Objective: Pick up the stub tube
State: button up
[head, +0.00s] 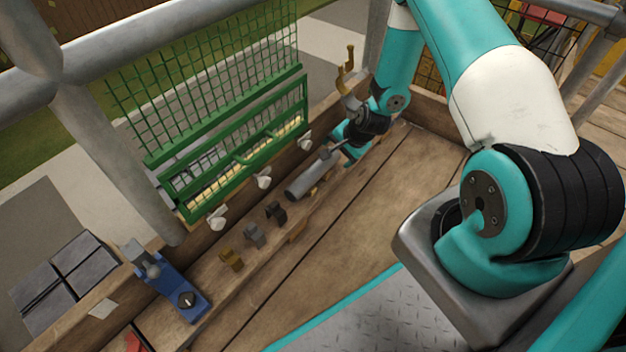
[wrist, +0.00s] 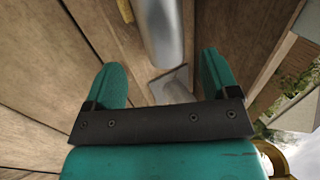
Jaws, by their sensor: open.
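The stub tube is probably the grey metal cylinder (head: 307,181) lying on the wooden ledge in the head view. It also shows at the top middle of the wrist view (wrist: 162,28), running up out of the frame. My gripper (head: 346,145) is just beyond the cylinder's far end in the head view. In the wrist view my gripper (wrist: 161,76) has its two teal fingers wide apart, with the cylinder's near end ahead of the gap and not between them. A flat grey piece (wrist: 172,84) shows between the fingers.
Small dark (head: 275,212), grey (head: 254,236) and brown (head: 231,260) blocks stand in a row along the ledge. A blue tool (head: 180,296) lies at the near end. A green mesh guard (head: 250,160) with white knobs runs behind. The plank floor (head: 390,190) at right is clear.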

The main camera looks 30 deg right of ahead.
jog(key=b+x, duration=0.1)
jog(key=x, duration=0.1)
jog(key=b+x, duration=0.1)
jog(key=b, duration=0.1)
jog(key=b+x, duration=0.1)
jog(key=x, duration=0.1)
jog(key=shift+w+a+f+b, duration=0.2)
jog(key=shift+a+f+b, duration=0.05)
jog(key=shift+a+b, duration=0.15)
jog(key=shift+r, duration=0.1)
jog(key=shift+c, duration=0.5)
jog(key=c, duration=1.1)
jog(key=shift+r+p, duration=0.15)
jog(key=shift+p, duration=0.2)
jog(key=shift+s+r+p, duration=0.15)
jog(key=shift+r+p, duration=0.25)
jog(key=shift+p, duration=0.2)
notch_tip(320, 180, up, 7)
jog(key=p, duration=0.5)
jog(key=s+d+p, duration=0.2)
jog(key=s, duration=0.4)
jog(key=s+d+p, duration=0.2)
jog(key=s, duration=0.4)
jog(key=s+d+f+p, duration=0.1)
jog(key=s+d+p, duration=0.1)
jog(key=s, duration=0.4)
jog(key=shift+s+d+p, duration=0.25)
jog(key=shift+d+p, duration=0.05)
jog(key=shift+d, duration=0.1)
